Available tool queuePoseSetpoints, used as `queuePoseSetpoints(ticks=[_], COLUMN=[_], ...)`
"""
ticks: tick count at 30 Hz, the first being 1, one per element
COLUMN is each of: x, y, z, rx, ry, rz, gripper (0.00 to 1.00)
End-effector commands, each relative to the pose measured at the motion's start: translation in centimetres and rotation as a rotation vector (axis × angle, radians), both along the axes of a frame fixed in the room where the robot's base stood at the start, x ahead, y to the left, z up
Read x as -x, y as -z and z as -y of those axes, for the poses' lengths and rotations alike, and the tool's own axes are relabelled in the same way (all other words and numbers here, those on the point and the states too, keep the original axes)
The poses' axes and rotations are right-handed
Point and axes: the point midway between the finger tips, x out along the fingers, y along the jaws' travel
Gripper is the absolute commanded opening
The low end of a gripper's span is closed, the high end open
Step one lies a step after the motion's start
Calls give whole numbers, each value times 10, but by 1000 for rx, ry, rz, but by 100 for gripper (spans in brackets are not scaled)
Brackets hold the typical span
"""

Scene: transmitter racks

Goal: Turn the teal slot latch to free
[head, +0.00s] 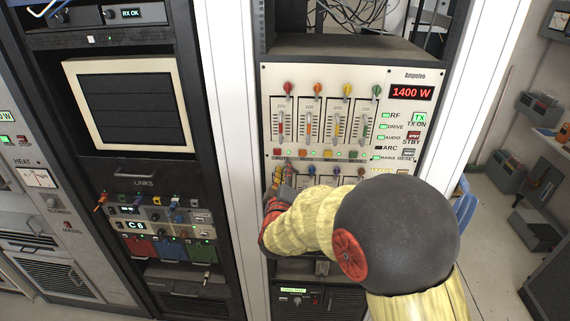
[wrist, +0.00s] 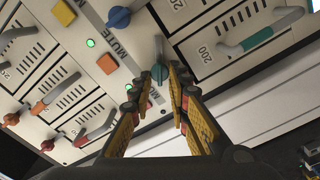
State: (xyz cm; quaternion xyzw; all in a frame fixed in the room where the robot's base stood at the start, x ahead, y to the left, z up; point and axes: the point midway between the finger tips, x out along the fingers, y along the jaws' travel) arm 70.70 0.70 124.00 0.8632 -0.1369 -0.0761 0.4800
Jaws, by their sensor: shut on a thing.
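The teal latch (wrist: 158,74) is a small knob on the pale panel in the wrist view, with a grey pointed part above it. My gripper (wrist: 167,74) has its yellow-and-black fingers on either side of the latch and is shut on it. The fingers hide part of the latch, so its exact angle is hard to tell. In the head view, my gripper (head: 281,174) is at the left of the lower row of the Ampelvo rack unit (head: 415,76), and the latch is hidden there.
A teal-handled slider (wrist: 257,40) is to the right. In the head view, a row of coloured knobs and sliders (head: 318,126) lies above my gripper. A white rack post (head: 222,150) stands to the left.

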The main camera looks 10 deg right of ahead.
Motion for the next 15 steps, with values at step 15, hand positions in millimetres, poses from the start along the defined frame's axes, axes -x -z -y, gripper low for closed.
queuePoseSetpoints(ticks=[15], x=[-1], y=[2], z=[-2], rx=[403], ry=[-2], rz=[-132], gripper=[0])
